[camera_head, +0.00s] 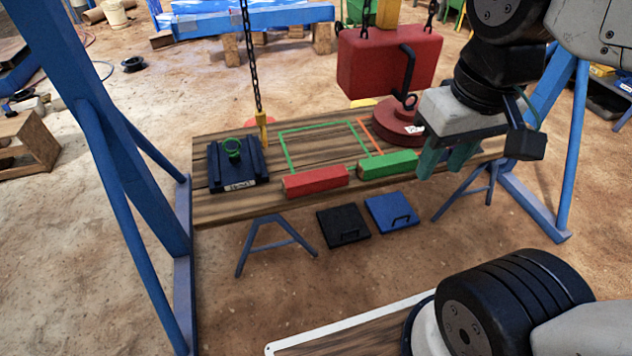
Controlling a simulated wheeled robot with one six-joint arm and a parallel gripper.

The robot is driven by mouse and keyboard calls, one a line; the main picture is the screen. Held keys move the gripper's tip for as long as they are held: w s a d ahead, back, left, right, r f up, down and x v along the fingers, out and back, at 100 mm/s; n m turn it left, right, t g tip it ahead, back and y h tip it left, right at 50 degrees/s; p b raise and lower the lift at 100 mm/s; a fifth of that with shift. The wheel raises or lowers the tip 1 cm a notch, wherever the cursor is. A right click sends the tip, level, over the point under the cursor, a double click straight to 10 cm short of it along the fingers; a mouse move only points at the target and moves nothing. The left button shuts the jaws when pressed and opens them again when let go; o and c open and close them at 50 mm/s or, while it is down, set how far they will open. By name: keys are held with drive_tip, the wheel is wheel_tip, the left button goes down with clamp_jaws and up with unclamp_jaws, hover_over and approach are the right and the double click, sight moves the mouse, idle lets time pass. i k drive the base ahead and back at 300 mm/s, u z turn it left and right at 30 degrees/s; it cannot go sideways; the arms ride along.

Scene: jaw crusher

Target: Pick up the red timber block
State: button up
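The red timber block (316,181) lies on the wooden table (232,207) near its front edge, left of the green timber block (388,164). Its front long side and top are in plain view. My gripper (446,160) hangs over the right part of the table, to the right of both blocks. Its two greenish fingers point down with a gap between them, and nothing shows between them. It is well apart from the red block.
A dark blue fixture (236,170) sits left of the red block. A hanging chain (252,60) ends near a yellow piece. A red box (388,62) hangs above a round red base (396,127). Green and orange outlines mark the tabletop. Blue posts stand at both sides.

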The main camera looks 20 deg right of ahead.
sight(330, 176)
drive_tip(key=u, duration=2.05)
drive_tip(key=i, duration=1)
drive_tip(key=z, duration=2.6)
drive_tip(key=i, duration=0.5)
drive_tip(key=z, duration=0.05)
